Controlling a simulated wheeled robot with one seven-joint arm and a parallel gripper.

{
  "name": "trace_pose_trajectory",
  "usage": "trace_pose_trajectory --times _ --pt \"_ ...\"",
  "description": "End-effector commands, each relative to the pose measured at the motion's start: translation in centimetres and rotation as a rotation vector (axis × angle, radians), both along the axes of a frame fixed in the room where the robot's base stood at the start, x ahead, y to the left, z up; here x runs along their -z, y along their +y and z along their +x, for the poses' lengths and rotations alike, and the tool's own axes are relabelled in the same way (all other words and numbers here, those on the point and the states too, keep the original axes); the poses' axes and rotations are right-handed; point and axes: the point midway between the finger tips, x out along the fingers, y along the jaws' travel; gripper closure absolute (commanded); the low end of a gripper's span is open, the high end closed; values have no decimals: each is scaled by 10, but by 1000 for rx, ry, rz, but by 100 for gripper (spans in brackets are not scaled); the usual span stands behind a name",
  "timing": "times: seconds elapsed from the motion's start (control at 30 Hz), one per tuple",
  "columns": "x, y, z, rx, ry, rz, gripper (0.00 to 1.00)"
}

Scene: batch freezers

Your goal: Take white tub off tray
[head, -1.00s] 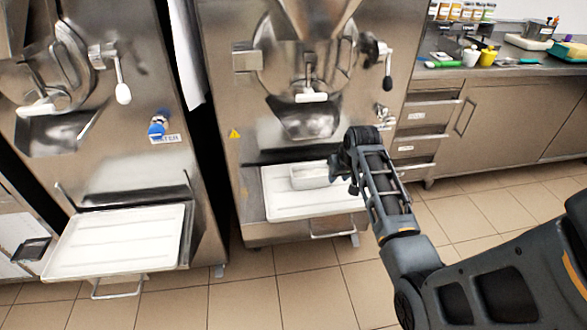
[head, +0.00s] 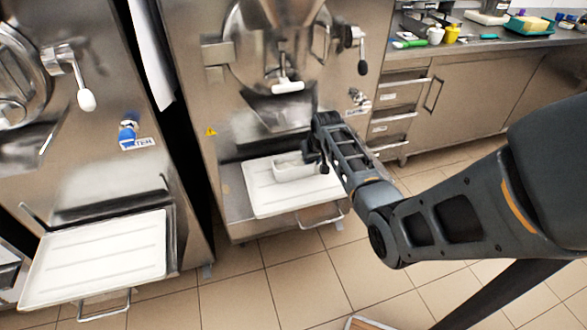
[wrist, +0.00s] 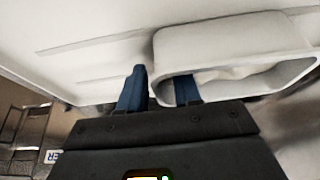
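The white tub (head: 290,171) sits on the white tray (head: 268,200) under the middle machine, near the tray's back right. My gripper (head: 320,162) is at the tub's right end in the head view. In the wrist view, my gripper (wrist: 161,74) has two blue fingers spread apart. The tub (wrist: 228,34) shows its open side towards me. One finger is outside its left wall and the other overlaps its opening, so the wall lies between them. I cannot tell whether either finger touches it. The fingertips are partly hidden in the head view.
A second white tray (head: 100,258) is on the left machine, empty. A steel handle (head: 322,217) sticks out below the middle tray. The counter (head: 490,46) at the back right holds cups and small containers. The tiled floor in front is mostly clear.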

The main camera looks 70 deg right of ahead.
Motion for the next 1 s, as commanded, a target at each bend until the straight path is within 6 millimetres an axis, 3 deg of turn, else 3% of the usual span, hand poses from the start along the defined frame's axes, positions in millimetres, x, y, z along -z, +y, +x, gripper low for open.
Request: trace_pose_trajectory --times 0.27,0.63,1.0 --pt "3 -1 1 0 -1 -1 67" --pt "2 -1 1 0 -1 -1 100" --pt "2 -1 1 -1 -1 -2 100"
